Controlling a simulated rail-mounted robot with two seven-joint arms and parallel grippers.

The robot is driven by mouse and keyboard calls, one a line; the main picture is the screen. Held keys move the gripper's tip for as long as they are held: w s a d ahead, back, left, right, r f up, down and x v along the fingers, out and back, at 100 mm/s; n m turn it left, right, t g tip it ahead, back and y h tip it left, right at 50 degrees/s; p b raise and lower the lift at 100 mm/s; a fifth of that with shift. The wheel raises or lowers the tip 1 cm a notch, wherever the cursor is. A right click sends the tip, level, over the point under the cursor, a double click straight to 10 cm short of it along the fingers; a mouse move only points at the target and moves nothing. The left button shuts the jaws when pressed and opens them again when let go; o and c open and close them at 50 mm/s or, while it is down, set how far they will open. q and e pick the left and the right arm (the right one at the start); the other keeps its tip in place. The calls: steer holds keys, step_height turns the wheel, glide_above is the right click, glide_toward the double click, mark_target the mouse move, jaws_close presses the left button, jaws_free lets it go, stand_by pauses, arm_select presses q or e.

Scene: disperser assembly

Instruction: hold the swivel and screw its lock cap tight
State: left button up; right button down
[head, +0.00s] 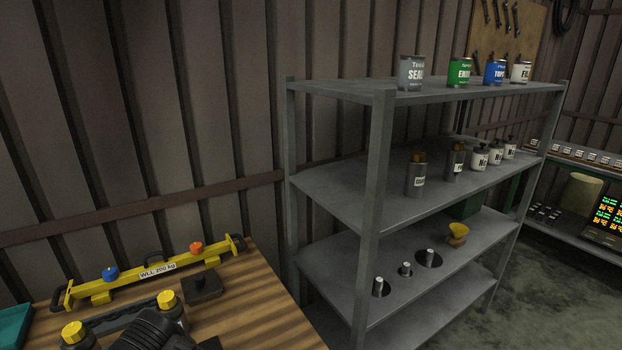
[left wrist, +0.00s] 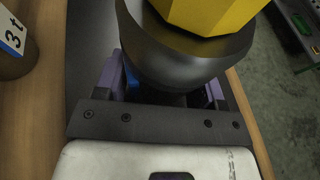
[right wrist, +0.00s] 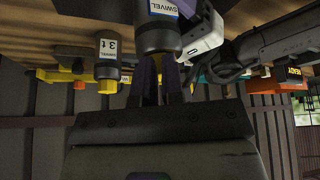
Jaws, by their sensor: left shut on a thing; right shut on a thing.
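The swivel is a dark metal cylinder (left wrist: 185,60) with a yellow faceted lock cap (left wrist: 210,12) on top, large in the left wrist view. My left gripper (left wrist: 168,88) is shut on the swivel's body, with a purple finger on each side. In the right wrist view, which looks upside down, the swivel (right wrist: 158,35) shows its SWIVEL label. My right gripper (right wrist: 165,70) is shut at the swivel's cap end, on the lock cap. The fingers hide most of the cap there. How tight the cap sits cannot be told. The head view does not show either gripper's fingertips clearly.
Another swivel, marked 3 t (right wrist: 108,48), stands close by. A yellow lifting beam (head: 155,270) and a dark block (head: 202,287) lie on the wooden bench (head: 262,310). A teal tray (head: 12,325) is at the left edge. A grey shelf (head: 375,200) with cans and bottles stands right.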

arm_select(q)
steer(key=shift+f, duration=0.15)
arm_select(e)
steer(key=shift+s+f, duration=0.3)
steer(key=shift+s, duration=0.05)
arm_select(q)
steer(key=shift+s, duration=0.1)
arm_select(e)
step_height(320, 180, up, 6)
steer(key=shift+d+r, duration=0.2)
steer(key=shift+r, duration=0.05)
stand_by(0.4)
steer(key=shift+w, duration=0.1)
step_height(320, 180, down, 6)
steer(key=w, duration=0.1)
stand_by(1.0)
steer(key=shift+w, duration=0.1)
steer(key=shift+s+a+f, duration=0.2)
steer(key=shift+s, duration=0.1)
stand_by(1.0)
